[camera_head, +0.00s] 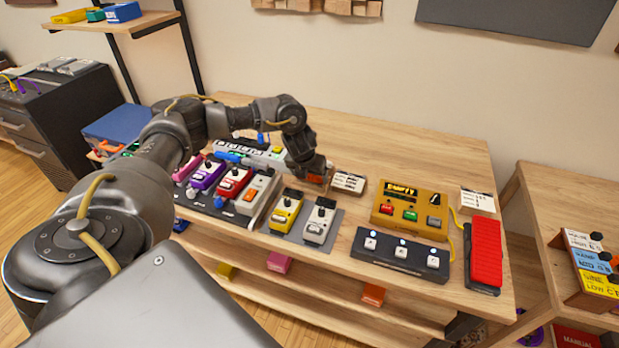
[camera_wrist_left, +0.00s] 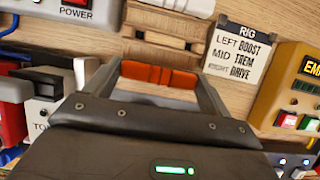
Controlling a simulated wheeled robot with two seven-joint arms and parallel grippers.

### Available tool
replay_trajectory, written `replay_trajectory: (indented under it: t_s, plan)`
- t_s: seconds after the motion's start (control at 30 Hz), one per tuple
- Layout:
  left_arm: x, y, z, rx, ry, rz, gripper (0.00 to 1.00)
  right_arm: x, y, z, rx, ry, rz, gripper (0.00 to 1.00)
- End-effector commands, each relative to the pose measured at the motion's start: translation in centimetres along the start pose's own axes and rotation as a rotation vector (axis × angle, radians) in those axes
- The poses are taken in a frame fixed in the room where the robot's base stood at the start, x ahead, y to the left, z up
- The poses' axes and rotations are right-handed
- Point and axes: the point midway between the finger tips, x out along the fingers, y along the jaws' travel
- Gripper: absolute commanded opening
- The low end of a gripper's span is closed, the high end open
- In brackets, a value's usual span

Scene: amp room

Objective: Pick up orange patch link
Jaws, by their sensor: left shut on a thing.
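The orange patch link (camera_wrist_left: 158,74) is a short ridged bar, lying across between the fingers of my left gripper (camera_wrist_left: 160,82) in the wrist view. The gripper is shut on it, one finger at each end. In the head view, my left gripper (camera_head: 310,172) points down at the table behind the yellow and white pedals, and a little of the orange link (camera_head: 317,178) shows at its tip. I cannot tell whether the link still touches the table. My right gripper is not in view.
A RIG label card (camera_head: 348,182) stands just right of the gripper. The yellow pedal (camera_head: 287,212) and white pedal (camera_head: 320,222) are in front. A gold looper unit (camera_head: 411,212), footswitch bar (camera_head: 400,254) and red pedal (camera_head: 486,250) stand further right. The table's back right (camera_head: 420,150) is clear.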

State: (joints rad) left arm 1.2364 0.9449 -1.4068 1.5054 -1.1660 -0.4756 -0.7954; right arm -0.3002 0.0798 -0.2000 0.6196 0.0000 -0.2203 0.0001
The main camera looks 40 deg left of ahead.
Motion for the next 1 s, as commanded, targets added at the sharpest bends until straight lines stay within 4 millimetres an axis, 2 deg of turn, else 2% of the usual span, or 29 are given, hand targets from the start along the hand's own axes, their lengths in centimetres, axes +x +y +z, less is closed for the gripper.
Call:
replay_trajectory:
  t_s: [0.17, 0.43, 0.6, 0.8, 1.0]
  plan:
    - [-2.3, 0.3, 1.0, -0.001, -0.004, -0.001, 0.60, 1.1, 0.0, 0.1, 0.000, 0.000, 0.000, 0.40]
    - [-8.2, 5.3, 2.1, -0.005, -0.006, -0.001, 0.60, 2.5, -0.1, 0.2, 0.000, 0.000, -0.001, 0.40]
    - [-10.3, 9.4, 1.8, -0.005, -0.003, 0.002, 0.60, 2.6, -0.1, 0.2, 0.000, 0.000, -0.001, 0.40]
    - [-11.8, 12.3, 1.6, -0.003, -0.002, 0.000, 0.60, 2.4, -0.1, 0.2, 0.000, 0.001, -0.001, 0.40]
    - [-12.4, 13.5, 1.5, -0.001, 0.000, 0.000, 0.60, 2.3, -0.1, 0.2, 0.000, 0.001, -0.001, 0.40]
